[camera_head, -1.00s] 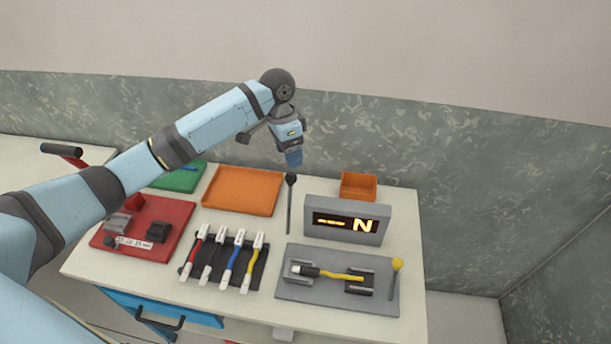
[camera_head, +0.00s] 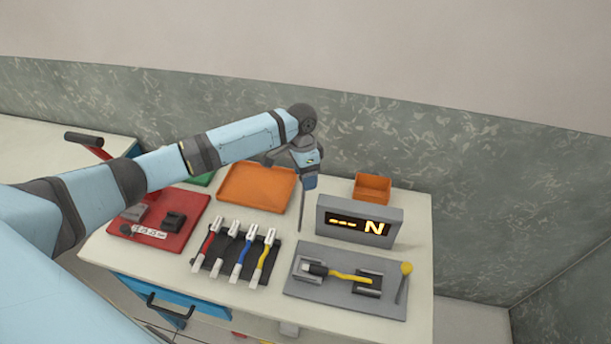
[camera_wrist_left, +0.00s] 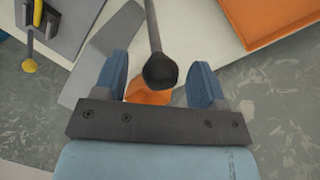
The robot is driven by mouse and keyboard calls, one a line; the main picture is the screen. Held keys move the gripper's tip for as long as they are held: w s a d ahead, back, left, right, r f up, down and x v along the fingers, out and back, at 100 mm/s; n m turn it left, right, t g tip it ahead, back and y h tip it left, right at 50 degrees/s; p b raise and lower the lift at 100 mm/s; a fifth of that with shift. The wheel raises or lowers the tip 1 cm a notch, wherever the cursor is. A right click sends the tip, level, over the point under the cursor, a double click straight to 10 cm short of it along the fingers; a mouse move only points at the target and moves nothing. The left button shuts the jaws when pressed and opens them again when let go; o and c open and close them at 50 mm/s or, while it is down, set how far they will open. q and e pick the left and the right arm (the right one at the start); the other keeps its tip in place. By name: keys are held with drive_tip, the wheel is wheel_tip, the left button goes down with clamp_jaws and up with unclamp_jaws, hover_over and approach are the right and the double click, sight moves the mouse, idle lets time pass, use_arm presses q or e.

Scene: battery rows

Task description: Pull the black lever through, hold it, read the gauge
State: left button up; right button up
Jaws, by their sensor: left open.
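The black lever (camera_head: 302,212) stands upright on the table left of the gauge. My left gripper (camera_head: 309,184) is over its top and hides its knob in the head view. In the left wrist view the black knob (camera_wrist_left: 161,71) sits between the two blue fingers of my open left gripper (camera_wrist_left: 157,64), with gaps on both sides. The gauge (camera_head: 358,219) is a grey box whose lit display shows dashes and an N. In front of it, a grey plate (camera_head: 340,289) carries a cable with a yellow lead (camera_head: 350,276) between two dark blocks. My right gripper is out of view.
A yellow-knobbed lever (camera_head: 406,269) stands at the plate's right end. An orange tray (camera_head: 257,187) lies behind left, an orange bin (camera_head: 372,188) behind the gauge. Several coloured cables (camera_head: 238,255) sit in a black rack, beside a red tray (camera_head: 185,240).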

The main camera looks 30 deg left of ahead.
use_arm(q)
drive_tip(key=shift+d+f, duration=0.1)
drive_tip(key=shift+f, duration=0.45)
